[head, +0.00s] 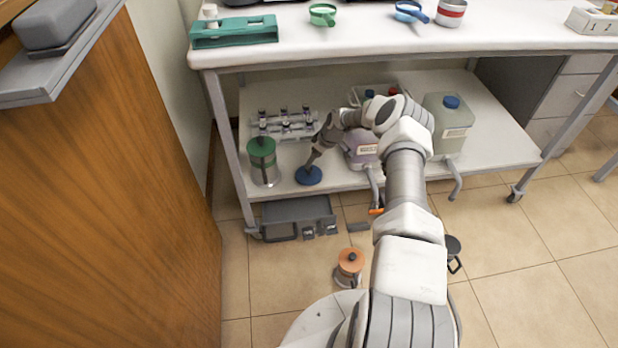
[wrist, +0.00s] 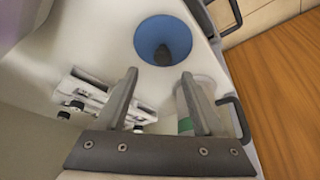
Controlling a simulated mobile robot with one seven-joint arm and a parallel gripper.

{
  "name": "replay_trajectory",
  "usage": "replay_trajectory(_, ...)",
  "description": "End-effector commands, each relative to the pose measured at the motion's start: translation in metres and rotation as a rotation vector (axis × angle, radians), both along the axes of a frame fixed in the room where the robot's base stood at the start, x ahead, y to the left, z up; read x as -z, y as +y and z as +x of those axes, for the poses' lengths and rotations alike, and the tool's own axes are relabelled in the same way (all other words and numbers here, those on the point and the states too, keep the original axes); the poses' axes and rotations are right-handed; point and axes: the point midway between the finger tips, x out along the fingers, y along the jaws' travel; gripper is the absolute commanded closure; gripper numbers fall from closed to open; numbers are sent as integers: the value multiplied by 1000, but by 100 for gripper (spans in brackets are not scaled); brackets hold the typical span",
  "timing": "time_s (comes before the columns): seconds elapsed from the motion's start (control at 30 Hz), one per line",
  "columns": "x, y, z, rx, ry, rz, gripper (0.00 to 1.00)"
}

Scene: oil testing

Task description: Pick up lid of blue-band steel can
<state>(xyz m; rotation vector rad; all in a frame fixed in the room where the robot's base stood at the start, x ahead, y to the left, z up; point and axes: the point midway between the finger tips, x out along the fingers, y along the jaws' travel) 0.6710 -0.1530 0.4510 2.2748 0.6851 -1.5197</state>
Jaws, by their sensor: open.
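A round blue lid (head: 308,176) with a dark knob lies at the front of the lower shelf. I see no can body beneath it. In the wrist view the blue lid (wrist: 150,33) is at the top, its knob between and beyond my fingertips. My gripper (head: 313,163) points down just above the lid. In the wrist view my gripper (wrist: 159,77) is open, with nothing between its fingers. I cannot tell how large the gap to the knob is. No blue-band steel can is clearly visible.
A green-topped steel can (head: 262,162) stands close left of the lid. Behind are vial racks (head: 285,125), a purplish jug (head: 361,148) and a blue-capped container (head: 449,125). An orange-topped can (head: 350,264) stands on the floor. The tabletop (head: 360,38) is above the shelf.

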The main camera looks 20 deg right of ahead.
Motion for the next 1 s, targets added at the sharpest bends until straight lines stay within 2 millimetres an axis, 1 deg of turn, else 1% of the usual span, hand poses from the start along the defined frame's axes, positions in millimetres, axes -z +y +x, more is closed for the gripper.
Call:
replay_trajectory(0.13, 12, 3, 1, 0, 1, 0, 31)
replay_trajectory(0.3, 40, 8, 3, -1, 2, 1, 31)
replay_trajectory(0.4, 49, 10, 8, 0, 0, 0, 31)
replay_trajectory(0.5, 52, 11, 10, -1, -1, -1, 31)
replay_trajectory(0.7, 52, 11, 11, -1, -1, -1, 31)
replay_trajectory(0.73, 52, 11, 11, -1, -1, -1, 33)
replay_trajectory(0.77, 52, 11, 11, -1, -1, -1, 38)
replay_trajectory(0.8, 52, 11, 11, -1, -1, -1, 45)
replay_trajectory(0.87, 52, 11, 11, -1, -1, -1, 56)
replay_trajectory(1.0, 52, 11, 10, -1, -1, -1, 81)
